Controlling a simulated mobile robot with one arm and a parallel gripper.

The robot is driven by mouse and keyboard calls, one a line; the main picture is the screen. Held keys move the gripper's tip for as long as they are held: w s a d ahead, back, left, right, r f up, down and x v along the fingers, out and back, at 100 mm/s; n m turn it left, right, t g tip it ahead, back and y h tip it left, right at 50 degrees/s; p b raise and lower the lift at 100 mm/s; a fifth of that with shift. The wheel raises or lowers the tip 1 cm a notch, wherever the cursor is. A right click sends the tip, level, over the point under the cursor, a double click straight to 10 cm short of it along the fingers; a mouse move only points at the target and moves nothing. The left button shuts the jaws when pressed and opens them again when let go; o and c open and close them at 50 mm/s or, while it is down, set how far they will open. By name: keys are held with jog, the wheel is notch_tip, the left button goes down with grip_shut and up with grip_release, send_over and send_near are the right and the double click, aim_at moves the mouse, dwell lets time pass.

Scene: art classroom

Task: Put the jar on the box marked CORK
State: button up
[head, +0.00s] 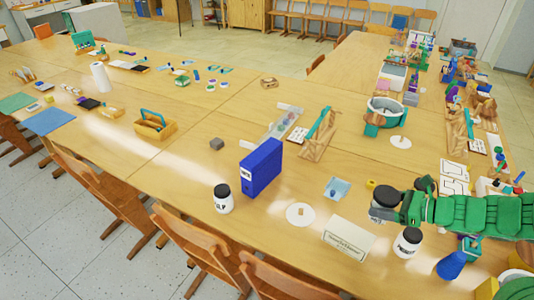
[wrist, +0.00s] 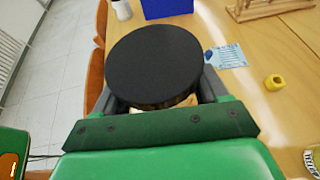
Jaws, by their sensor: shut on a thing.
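My gripper (head: 386,207) is at the right of the long table in the head view, shut on a jar with a wide black lid (head: 384,196). In the wrist view the lid (wrist: 155,65) sits between the fingers of my gripper (wrist: 160,98) and hides most of the jar; a strip of brownish side shows under it. The held jar appears to be above the table. Two other white jars with black lids stand on the table, one at the front middle (head: 223,203) and one just below my arm (head: 408,244). I cannot make out a CORK mark on any box.
A blue upright box file (head: 261,168) stands left of my gripper. A white sign card (head: 348,238), a white disc (head: 300,216), a light blue sheet (head: 336,188) and a yellow ring (wrist: 273,82) are nearby. The right side is crowded.

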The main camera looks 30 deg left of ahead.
jog(key=s+a+r, duration=0.1)
jog(key=a+r, duration=0.4)
jog(key=a, duration=0.7)
jog(key=s+a+r+n+g, duration=0.1)
jog(key=a+r, duration=0.4)
jog(key=a, duration=0.6)
jog(key=a+r, duration=0.5)
jog(key=a, duration=0.7)
send_over(262, 152)
jog(key=shift+w+f, duration=0.1)
jog(key=shift+f, duration=6.4)
jog(key=o, duration=1.4)
jog(key=shift+f, duration=0.1)
jog(key=shift+c, duration=0.2)
